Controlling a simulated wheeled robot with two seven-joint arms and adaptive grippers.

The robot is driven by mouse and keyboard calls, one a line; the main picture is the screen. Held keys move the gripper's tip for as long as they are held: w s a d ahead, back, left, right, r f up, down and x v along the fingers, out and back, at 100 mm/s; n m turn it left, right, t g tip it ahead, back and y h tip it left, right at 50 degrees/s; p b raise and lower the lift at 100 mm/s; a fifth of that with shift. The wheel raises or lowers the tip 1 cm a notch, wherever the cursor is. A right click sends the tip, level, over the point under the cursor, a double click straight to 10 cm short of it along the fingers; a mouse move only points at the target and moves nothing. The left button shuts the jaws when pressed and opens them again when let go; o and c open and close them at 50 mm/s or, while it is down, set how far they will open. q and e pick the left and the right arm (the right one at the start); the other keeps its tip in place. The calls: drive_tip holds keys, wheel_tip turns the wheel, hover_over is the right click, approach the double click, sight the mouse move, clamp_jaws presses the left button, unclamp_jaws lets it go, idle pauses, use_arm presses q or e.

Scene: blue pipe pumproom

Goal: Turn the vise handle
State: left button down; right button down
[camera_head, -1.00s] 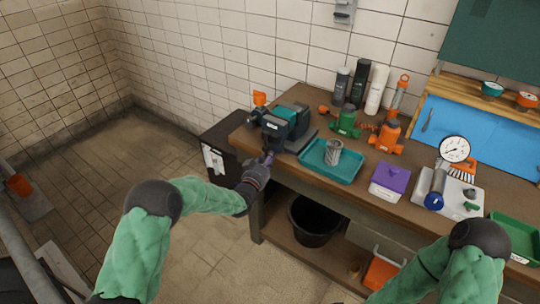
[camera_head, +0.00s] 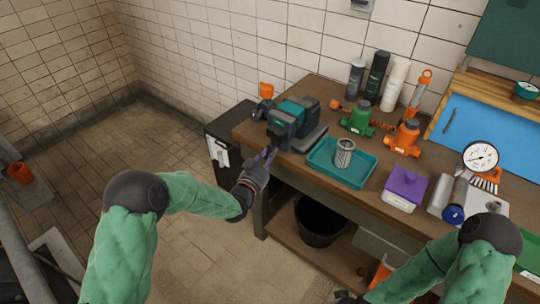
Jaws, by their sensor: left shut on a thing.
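The teal and dark-grey vise (camera_head: 292,122) stands on the left end of the wooden workbench. My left gripper (camera_head: 268,157) is at the vise's front, just off the bench edge. Its fingers are shut on the vise handle, which is small and mostly hidden by the fingers and the vise body. My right arm comes in at the lower right. Only a dark part of my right gripper (camera_head: 346,297) shows at the bottom edge, low before the bench, and its fingers cannot be made out.
On the workbench (camera_head: 318,93), a teal tray (camera_head: 327,173) with a metal mesh cylinder (camera_head: 344,152) sits right of the vise. A black bucket (camera_head: 318,222) is below.

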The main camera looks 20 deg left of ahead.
use_arm(q)
drive_tip(key=c, duration=1.2)
unclamp_jaws()
drive_tip(key=shift+s+f, duration=0.15)
drive_tip(key=shift+f, duration=0.35)
drive_tip(key=shift+o, duration=0.2)
drive_tip(key=shift+r, duration=0.15)
drive_tip(key=shift+r, duration=0.15)
drive_tip(key=s+a, duration=0.2)
drive_tip(key=s, duration=0.9)
drive_tip(key=shift+s+f, duration=0.35)
drive_tip(key=shift+f, duration=0.05)
